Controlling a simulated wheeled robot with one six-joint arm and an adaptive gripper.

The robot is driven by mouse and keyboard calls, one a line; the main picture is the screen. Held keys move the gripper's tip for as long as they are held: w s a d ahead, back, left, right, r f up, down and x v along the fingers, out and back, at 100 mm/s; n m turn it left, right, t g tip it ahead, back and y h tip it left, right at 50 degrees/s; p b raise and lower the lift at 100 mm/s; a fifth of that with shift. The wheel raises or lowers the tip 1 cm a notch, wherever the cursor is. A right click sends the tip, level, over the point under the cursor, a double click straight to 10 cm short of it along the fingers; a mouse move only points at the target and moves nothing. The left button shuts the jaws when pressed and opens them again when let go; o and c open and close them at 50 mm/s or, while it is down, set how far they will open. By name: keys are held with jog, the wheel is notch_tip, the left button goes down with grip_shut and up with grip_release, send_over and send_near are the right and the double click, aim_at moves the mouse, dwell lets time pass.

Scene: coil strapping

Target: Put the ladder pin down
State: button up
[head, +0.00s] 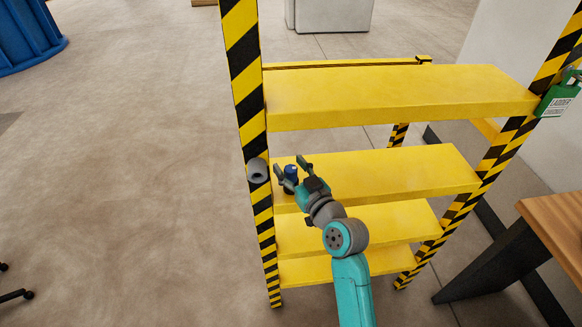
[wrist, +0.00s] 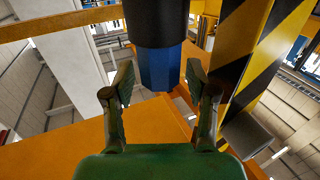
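The ladder pin, with a blue end and a dark body, shows between the fingers of my gripper in the wrist view (wrist: 160,68) and as a small blue spot in the head view (head: 291,171). My gripper (head: 292,168) is at the left end of a yellow ladder step (head: 400,170), near the striped left post (head: 246,70). Its fingers stand on both sides of the pin, with a visible gap on each side in the wrist view (wrist: 160,80). I cannot tell whether the pin rests on the step.
A grey round sleeve (head: 258,170) sits on the left post, close to my gripper; it also shows in the wrist view (wrist: 246,134). A green ladder tag (head: 560,100) hangs on the right post. A wooden-topped table (head: 555,225) stands right. The floor at left is mostly clear.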

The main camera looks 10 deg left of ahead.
jog(key=shift+f, duration=0.1)
jog(key=shift+f, duration=0.2)
jog(key=v, duration=1.1)
jog(key=shift+r, duration=0.2)
